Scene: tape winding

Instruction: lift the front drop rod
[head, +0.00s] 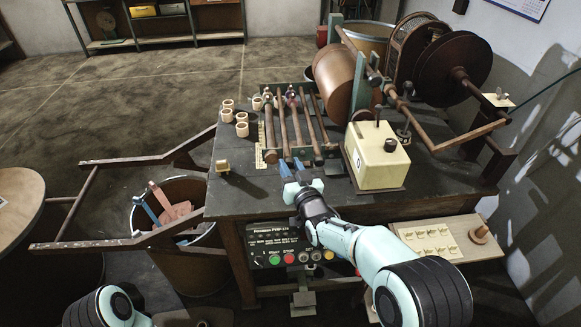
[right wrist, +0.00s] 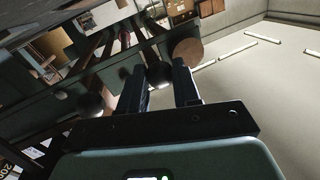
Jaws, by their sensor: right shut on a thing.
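One rod (head: 283,125) runs toward my right gripper (head: 291,166), which reaches up over the table's front edge. In the right wrist view a dark round knob-like end (right wrist: 158,74) shows between the two fingers of the right gripper (right wrist: 162,82), which is shut on it. The knob seems to be a rod end, but the fingers hide the contact. My left gripper is out of view.
A cream box (head: 377,155) with a dark knob stands right of the rods. Several small cream rings (head: 228,115) stand left of them. A large reel (head: 453,68) and brown drum (head: 334,82) fill the back right. A bin (head: 190,262) stands left of the table (head: 235,192).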

